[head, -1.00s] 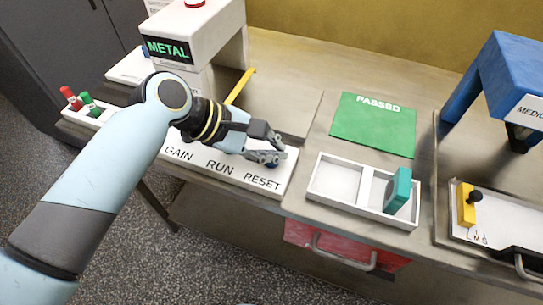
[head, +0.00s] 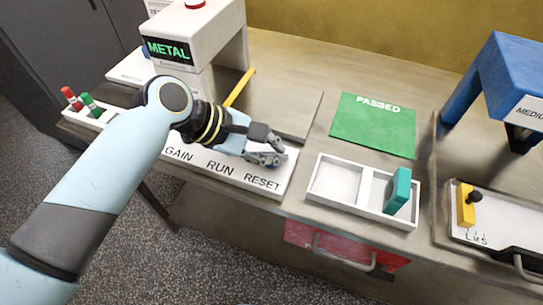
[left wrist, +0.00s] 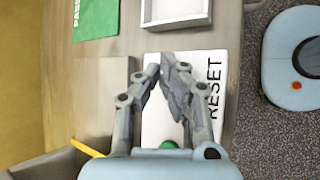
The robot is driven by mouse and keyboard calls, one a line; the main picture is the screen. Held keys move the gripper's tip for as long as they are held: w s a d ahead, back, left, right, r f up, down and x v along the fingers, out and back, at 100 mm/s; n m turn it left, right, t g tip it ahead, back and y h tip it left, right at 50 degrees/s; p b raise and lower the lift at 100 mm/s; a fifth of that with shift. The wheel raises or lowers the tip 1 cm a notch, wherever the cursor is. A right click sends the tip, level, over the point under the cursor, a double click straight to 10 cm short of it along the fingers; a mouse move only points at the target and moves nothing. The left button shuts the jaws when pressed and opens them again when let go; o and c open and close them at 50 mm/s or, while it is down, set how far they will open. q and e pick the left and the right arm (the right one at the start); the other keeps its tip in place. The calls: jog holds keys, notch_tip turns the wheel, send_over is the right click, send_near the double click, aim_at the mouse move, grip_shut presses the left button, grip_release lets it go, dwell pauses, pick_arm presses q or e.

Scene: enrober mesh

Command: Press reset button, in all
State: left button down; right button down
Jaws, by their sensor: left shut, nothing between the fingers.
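The white control panel (head: 230,170) carries the printed labels GAIN, RUN and RESET. The RESET label (head: 262,183) is at its right end and also shows in the left wrist view (left wrist: 214,88). My left gripper (head: 276,160) is shut and empty, with its fingertips over the panel just above the RESET label. The fingers hide the reset button, so I cannot tell whether they touch it. In the left wrist view the fingertips (left wrist: 160,70) are over the white panel, and part of a green button (left wrist: 168,145) shows between the finger bases. My right gripper is not in view.
A white machine with a METAL display (head: 168,49) stands behind the panel. To the right are a green PASSED mat (head: 372,128), a white two-part tray (head: 336,178) holding a teal block (head: 398,191), and a blue frame (head: 500,75).

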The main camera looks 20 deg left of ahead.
pick_arm(q)
jog(key=shift+f, duration=0.25)
jog(key=shift+f, duration=0.45)
dwell(0.8)
jog(key=shift+r, duration=0.1)
jog(key=shift+r+p, duration=0.8)
jog(key=shift+p, duration=0.45)
notch_tip(320, 180, up, 3)
jog(key=p, duration=0.3)
jog(key=shift+p, duration=0.3)
jog(key=shift+r+p, duration=0.65)
jog(key=shift+r, duration=0.3)
